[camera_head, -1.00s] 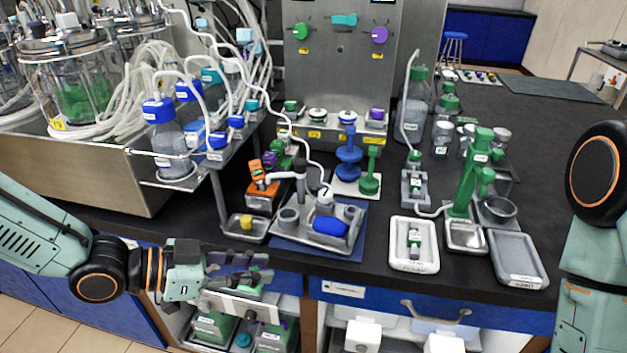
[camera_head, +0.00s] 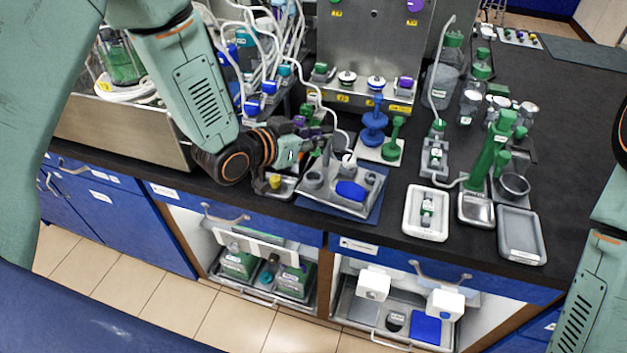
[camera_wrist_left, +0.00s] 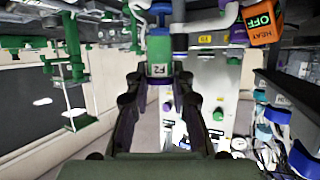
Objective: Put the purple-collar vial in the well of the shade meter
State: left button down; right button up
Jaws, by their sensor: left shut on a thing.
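A little purple shows at the vial beside the fingers, but the collar is mostly hidden. Purple and green bits also show behind the gripper in the head view. I cannot tell which device is the shade meter, and its well is not clear. My right gripper is out of view; only its arm shows at the right.
The grey tray (camera_head: 368,192) holds a blue piece. A white tray (camera_head: 426,228) with a small green-capped item and an empty grey tray (camera_head: 522,240) lie to the right. A tall green stand (camera_head: 490,155) rises at the right.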

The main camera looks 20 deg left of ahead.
aim_at(313, 155)
pick_arm(q)
jog(key=shift+w+a+r, duration=0.3)
jog(key=shift+r, duration=0.1)
jog(key=shift+f, duration=0.1)
jog(key=shift+y, duration=0.3)
notch_tip(313, 155, down, 6)
jog(key=shift+f, duration=0.15)
notch_tip(313, 155, down, 3)
jog(key=shift+d+r, duration=0.1)
jog(key=shift+f, duration=0.2)
jog(key=c, duration=1.2)
grip_release()
jog(key=shift+o, duration=0.2)
